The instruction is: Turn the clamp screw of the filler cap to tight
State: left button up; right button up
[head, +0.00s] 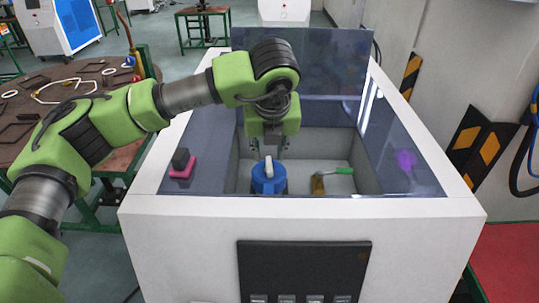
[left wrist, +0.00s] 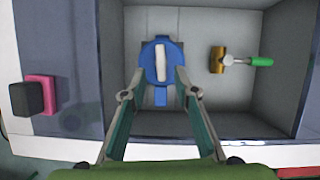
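The filler cap (head: 269,181) is a round blue piece inside the recess of the white generator housing, and it also shows in the left wrist view (left wrist: 151,74). Its clamp screw is a pale upright bar (head: 268,166) across the cap's middle, running lengthwise in the left wrist view (left wrist: 161,62). My left gripper (head: 268,152) points down above the cap. In the left wrist view its two fingers are spread apart, one to each side of the cap, with nothing between them visibly held. Contact with the cap cannot be told. My right gripper is not in view.
A brass-headed tool with a green handle (head: 344,171) lies right of the cap in the recess. The housing's rim (head: 300,206) surrounds it, with a raised dark lid (head: 335,75) behind. A black-and-pink block (head: 183,163) sits on the left rim. A cluttered brown table (head: 125,110) stands left.

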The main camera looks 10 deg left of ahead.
aim_at(269, 164)
pick_arm(q)
jog(key=p+x, duration=0.1)
jog(key=x, duration=0.3)
jog(key=shift+w+f, duration=0.1)
jog(key=shift+w+a+f+p, duration=0.1)
jog(key=shift+w+f+p, duration=0.2)
jog(key=shift+f, duration=0.4)
grip_shut()
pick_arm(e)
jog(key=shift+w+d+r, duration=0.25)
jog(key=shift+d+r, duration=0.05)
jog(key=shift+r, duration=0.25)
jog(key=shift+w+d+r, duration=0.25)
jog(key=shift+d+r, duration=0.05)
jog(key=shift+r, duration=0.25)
